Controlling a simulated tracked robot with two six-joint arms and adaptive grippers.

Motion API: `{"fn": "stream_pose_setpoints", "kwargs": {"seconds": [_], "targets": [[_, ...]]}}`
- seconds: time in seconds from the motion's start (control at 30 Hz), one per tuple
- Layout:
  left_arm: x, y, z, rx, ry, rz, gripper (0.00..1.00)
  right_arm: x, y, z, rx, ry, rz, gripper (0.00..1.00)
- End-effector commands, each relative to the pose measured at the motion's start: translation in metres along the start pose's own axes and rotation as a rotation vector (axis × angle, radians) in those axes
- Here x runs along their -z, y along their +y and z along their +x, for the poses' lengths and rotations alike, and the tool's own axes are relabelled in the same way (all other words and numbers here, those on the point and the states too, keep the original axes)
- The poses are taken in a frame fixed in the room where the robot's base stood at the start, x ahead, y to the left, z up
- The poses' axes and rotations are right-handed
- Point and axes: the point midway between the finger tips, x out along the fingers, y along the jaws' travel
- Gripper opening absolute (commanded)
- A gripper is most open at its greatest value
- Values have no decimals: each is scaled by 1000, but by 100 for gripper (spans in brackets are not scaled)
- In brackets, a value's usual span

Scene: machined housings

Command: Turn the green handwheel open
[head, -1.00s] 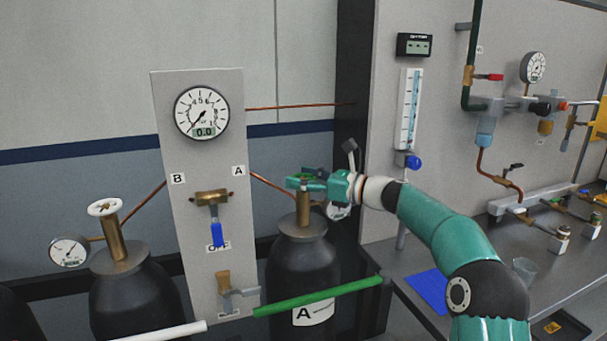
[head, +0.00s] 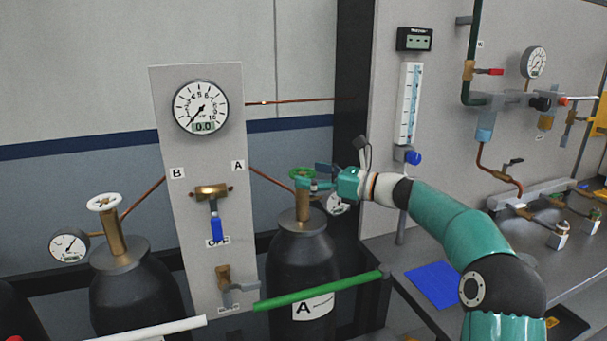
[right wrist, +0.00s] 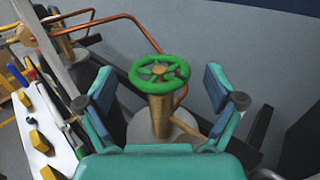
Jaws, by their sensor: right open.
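The green handwheel (head: 301,174) sits on top of the brass valve of the black cylinder marked A (head: 303,262). In the right wrist view the handwheel (right wrist: 159,72) shows whole, with its spokes, on its brass stem (right wrist: 160,115). My right gripper (head: 318,180) is open, and its fingers point at the valve from the right. In the right wrist view the two blue-padded fingers stand apart on either side of the stem, nearer the camera than the wheel; contact cannot be seen. My left gripper is not in view.
A panel (head: 199,150) with a dial gauge (head: 201,108) and a blue-handled valve stands left of cylinder A. A second cylinder (head: 125,270) has a white handwheel (head: 104,202). A green rail (head: 318,291) runs in front of cylinder A. A bench with pipework lies at the right.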

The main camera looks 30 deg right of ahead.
Motion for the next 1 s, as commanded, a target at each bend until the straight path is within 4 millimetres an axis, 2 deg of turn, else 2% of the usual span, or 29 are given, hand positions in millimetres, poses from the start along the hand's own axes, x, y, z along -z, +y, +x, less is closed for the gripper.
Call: {"fn": "stream_pose_setpoints", "kwargs": {"seconds": [0.3, 0.5, 0.87, 0.93, 1.0], "targets": [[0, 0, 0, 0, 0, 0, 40, 1, -1, -65, 4, 1, 1, 92], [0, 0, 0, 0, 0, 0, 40, 1, 0, -90, 2, 1, 0, 92], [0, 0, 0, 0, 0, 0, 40, 1, 0, -96, 0, 0, -1, 92], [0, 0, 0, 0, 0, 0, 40, 1, 0, -96, 0, 0, -1, 84], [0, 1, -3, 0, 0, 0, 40, -2, 0, -96, 0, 0, -1, 84]]}}
